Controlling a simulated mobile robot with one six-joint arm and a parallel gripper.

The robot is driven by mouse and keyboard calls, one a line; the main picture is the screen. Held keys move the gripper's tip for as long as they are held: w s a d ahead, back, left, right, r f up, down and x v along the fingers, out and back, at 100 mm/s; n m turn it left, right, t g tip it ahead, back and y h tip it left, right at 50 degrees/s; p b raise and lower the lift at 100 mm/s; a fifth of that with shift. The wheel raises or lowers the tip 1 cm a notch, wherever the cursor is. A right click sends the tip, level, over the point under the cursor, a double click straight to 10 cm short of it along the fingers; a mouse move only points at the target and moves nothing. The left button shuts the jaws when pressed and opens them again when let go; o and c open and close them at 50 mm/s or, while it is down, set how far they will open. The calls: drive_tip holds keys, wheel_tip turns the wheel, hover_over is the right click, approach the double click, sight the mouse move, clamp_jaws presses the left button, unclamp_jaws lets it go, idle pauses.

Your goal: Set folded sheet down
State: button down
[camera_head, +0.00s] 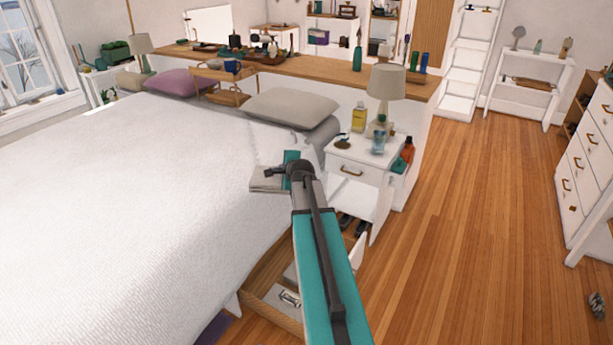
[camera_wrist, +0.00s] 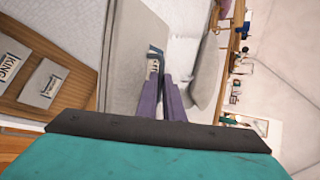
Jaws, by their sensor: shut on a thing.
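A grey folded sheet (camera_head: 266,182) is at the tip of my gripper (camera_head: 283,169), over the right edge of the white bed (camera_head: 130,190) near the grey pillow. In the wrist view the sheet (camera_wrist: 124,60) appears as a flat grey panel with a small label, partly seen between the fingers. My gripper (camera_wrist: 160,85) is shut on it. I cannot tell whether the sheet touches the bed.
An open wooden drawer (camera_head: 262,314) below the bed holds folded items labelled "KING" (camera_wrist: 42,83) in the wrist view. A white nightstand (camera_head: 355,172) with a lamp and bottles stands beside the bed. The bed top is largely clear, with pillows (camera_head: 290,106) at its head.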

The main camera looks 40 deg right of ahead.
drive_tip(key=w+a+r+n+y+p, duration=0.1)
drive_tip(key=a+r+p, duration=0.4)
drive_tip(key=a+r, duration=0.6)
drive_tip(key=w+a+r+n+y+p, duration=0.1)
drive_tip(key=a+r+p, duration=0.4)
drive_tip(key=a+r, duration=0.7)
drive_tip(key=w+a+r+n+y+p, duration=0.2)
drive_tip(key=a+r+p, duration=0.3)
drive_tip(key=a+r, duration=0.6)
drive_tip(key=w+a, duration=0.1)
drive_tip(key=a, duration=0.8)
drive_tip(key=shift+a+r+t, duration=0.2)
drive_tip(key=shift+r+t, duration=0.15)
drive_tip(key=shift+t, duration=0.05)
